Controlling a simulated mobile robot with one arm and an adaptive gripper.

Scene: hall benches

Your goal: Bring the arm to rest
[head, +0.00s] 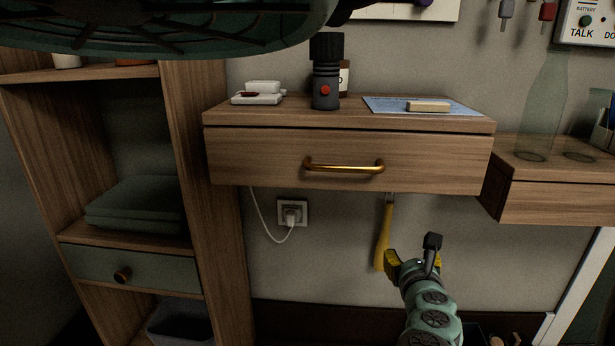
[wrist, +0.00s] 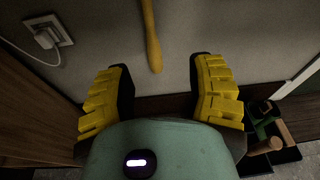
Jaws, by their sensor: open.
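My gripper (head: 412,260) is low in the head view, in front of the wall and below the wall drawer. In the wrist view its two yellow-padded fingers (wrist: 161,78) stand wide apart with nothing between them. A yellow handle-like thing (head: 384,235) hangs below the drawer, behind and just left of my gripper. It also shows in the wrist view (wrist: 151,35), beyond the fingertips and apart from them. My arm reaches up from the bottom edge of the head view.
The wooden drawer (head: 248,160) is shut; a dark flashlight (head: 326,75) stands on top. A plugged socket (head: 292,213) is left of my gripper. A second wooden shelf (head: 560,203) is at right. A dark bin with items (wrist: 283,155) sits low right. Open wall surrounds the fingers.

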